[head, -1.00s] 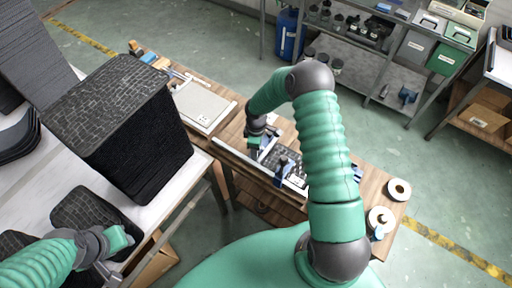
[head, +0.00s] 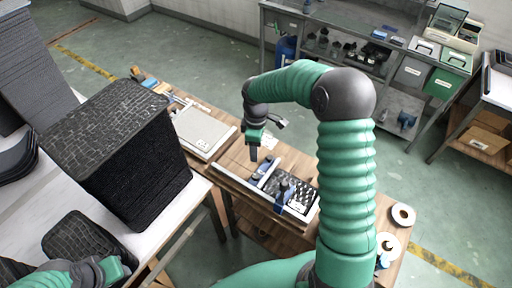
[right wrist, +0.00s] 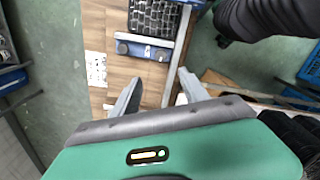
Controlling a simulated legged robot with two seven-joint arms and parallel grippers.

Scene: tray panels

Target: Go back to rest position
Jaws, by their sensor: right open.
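My right gripper (head: 254,150) hangs above the wooden workbench (head: 228,170), over the left end of the fixture (head: 213,170). In the right wrist view my right gripper (right wrist: 160,90) has its fingers spread with nothing between them. A black textured panel (head: 300,197) lies in the fixture, beside blue clamps (head: 284,190); the panel (right wrist: 155,15) also shows at the top of the right wrist view.
A tall stack of black panels (head: 140,180) stands on the white table (head: 200,190). A light flat tray (head: 200,128) lies on the bench's left part. Tape rolls (head: 403,215) sit at its right end. Metal shelves (head: 345,60) with bins stand behind, across open floor.

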